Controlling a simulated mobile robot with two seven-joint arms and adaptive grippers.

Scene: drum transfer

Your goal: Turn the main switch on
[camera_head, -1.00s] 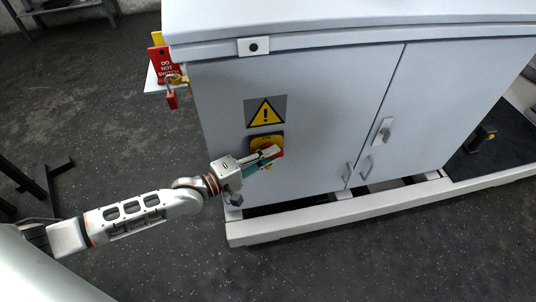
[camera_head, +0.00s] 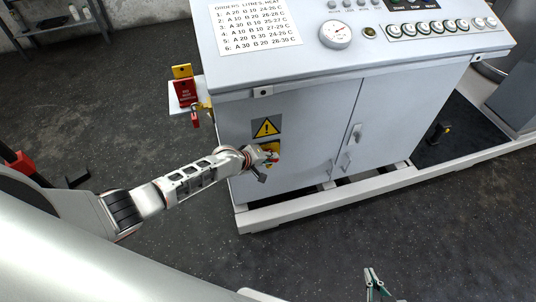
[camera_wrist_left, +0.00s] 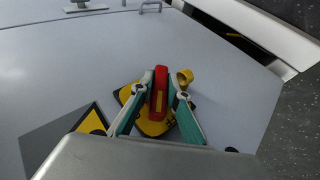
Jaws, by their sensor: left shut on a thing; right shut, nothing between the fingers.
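The main switch is a red handle on a yellow plate (camera_head: 270,148), low on the left part of the grey cabinet front. My left gripper (camera_head: 272,156) is at the switch and hides most of it in the head view. In the left wrist view, the green fingers of my left gripper (camera_wrist_left: 160,92) are on both sides of the red handle (camera_wrist_left: 160,85), shut on it. The yellow plate (camera_wrist_left: 152,127) lies behind and is partly covered. My right gripper (camera_head: 374,284) shows at the bottom edge of the head view, shut and empty, away from the cabinet.
A warning sign (camera_head: 267,127) is above the switch. A red tag (camera_head: 184,92) and a padlock hang at the cabinet's left side. Cabinet door handles (camera_head: 354,135) are to the right. A white base rail (camera_head: 300,207) runs along the floor in front; the floor before it is clear.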

